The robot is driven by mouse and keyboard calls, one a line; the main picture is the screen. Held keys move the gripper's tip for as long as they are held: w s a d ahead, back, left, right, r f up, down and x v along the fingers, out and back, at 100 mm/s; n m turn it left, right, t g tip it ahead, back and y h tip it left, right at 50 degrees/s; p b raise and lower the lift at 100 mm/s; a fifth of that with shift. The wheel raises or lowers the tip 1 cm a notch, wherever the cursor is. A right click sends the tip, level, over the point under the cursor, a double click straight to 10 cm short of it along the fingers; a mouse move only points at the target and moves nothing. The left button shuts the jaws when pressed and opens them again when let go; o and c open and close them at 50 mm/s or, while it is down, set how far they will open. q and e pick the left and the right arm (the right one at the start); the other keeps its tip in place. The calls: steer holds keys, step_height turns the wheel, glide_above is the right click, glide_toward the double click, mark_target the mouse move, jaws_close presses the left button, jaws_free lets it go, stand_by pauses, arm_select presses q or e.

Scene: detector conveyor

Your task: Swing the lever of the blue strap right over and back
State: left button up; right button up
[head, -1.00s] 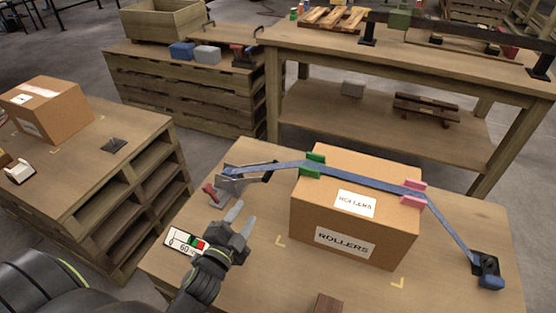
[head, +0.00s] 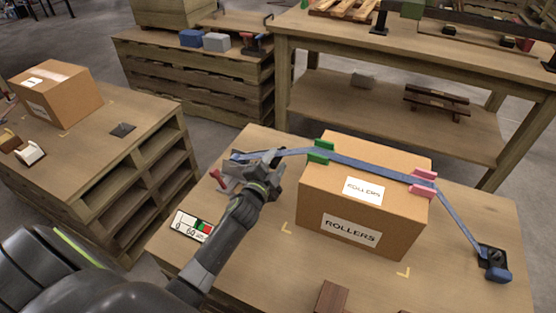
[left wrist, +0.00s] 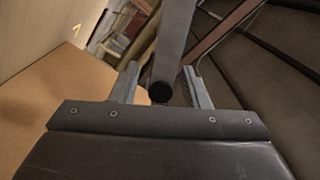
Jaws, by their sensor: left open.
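The blue strap (head: 380,172) runs over a cardboard box labelled ROLLERS (head: 345,237), through a green and a pink corner guard. Its left end meets a metal ratchet buckle (head: 228,172) with a red part on the table. My left gripper (head: 272,165) is at the buckle's right side and hides most of the lever in the head view. In the left wrist view its open fingers (left wrist: 160,88) stand either side of the lever's dark round end (left wrist: 160,92). Whether they touch it cannot be told. My right gripper is not in view.
A white gauge card (head: 192,225) with red and green marks lies in front of the buckle. A dark blue strap anchor (head: 494,264) sits at the table's right. A brown block (head: 330,297) lies near the front. The bare tabletop (head: 260,262) is free around the card.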

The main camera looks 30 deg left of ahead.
arm_select(q)
steer(key=shift+w, duration=0.95)
jaws_close()
